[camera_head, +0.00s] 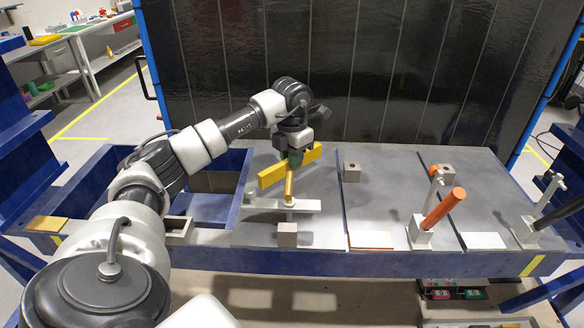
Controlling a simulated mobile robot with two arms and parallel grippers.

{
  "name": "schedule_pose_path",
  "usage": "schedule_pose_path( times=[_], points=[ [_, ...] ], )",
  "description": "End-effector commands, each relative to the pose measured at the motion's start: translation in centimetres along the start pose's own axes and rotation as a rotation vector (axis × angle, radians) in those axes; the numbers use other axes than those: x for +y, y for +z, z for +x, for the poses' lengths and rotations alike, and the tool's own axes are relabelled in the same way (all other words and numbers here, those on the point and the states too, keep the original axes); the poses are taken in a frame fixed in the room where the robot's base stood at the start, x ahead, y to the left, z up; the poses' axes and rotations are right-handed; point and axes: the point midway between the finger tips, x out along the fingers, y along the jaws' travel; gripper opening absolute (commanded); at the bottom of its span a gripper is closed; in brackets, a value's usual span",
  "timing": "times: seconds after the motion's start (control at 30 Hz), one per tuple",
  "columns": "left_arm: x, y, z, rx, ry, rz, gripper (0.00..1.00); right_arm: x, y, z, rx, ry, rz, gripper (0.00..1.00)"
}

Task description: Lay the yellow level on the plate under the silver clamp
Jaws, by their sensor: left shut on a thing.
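My left gripper (295,157) points down and is shut on the yellow level (272,175), a long bar that slants up to the right. The level is over the back of the left grey plate (250,228); I cannot tell if it touches the plate. In front of it is a silver clamp-like piece (305,206) with a flat bar and a gold handle (289,183) standing up. Two more clamps stand to the right, one with an orange handle (443,208) and one with a black handle (558,212). My right gripper is not in view.
Small grey blocks stand on the plates, one at the front (287,236) and one at the back (351,172). A blue open bin (208,207) is at the left. A dark panel (400,80) closes off the back. The middle plate (385,195) is mostly clear.

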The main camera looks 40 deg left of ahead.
Motion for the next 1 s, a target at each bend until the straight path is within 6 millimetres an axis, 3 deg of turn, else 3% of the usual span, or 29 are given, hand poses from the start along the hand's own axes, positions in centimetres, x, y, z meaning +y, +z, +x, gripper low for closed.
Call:
schedule_pose_path(
  times=[0.2, 0.57, 0.6, 0.73, 1.0],
  points=[
    [-0.1, -0.1, 2.9, 0.004, -0.001, 0.0, 0.0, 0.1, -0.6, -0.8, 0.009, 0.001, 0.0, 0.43],
    [0.0, 0.0, 3.5, 0.001, 0.0, 0.0, 0.0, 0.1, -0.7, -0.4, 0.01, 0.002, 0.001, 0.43],
    [0.0, 0.0, 3.5, 0.001, 0.0, 0.0, 0.23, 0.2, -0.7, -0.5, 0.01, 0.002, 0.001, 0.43],
    [0.0, 0.0, 3.5, 0.002, 0.0, 0.0, 0.43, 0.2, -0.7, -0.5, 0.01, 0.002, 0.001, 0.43],
    [0.0, 0.0, 3.4, 0.001, 0.0, 0.0, 0.44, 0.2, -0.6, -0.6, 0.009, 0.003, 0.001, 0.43]
  ],
)
